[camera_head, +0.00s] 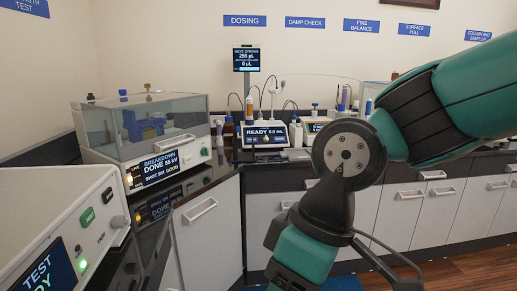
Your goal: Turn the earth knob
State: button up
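No knob is readably marked as earth from here. A nearer white unit (50,220) at the left edge has a green button (88,217), a lit green lamp, a black knob (107,195) and a grey round control (119,221). I cannot tell which is the earth knob. My arm crosses the right side; my gripper is out of view.
The dosing station (265,134), with bottles, tubing and a "READY" screen, stands at the back corner. A raised display (246,59) stands behind it. White cabinets with handles (200,211) run below the counter. A dark strip of counter separates the two left units.

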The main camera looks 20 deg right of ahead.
aim_at(205, 151)
jog(key=z, duration=0.4)
jog(key=i, duration=1.85)
jog(key=u, duration=0.55)
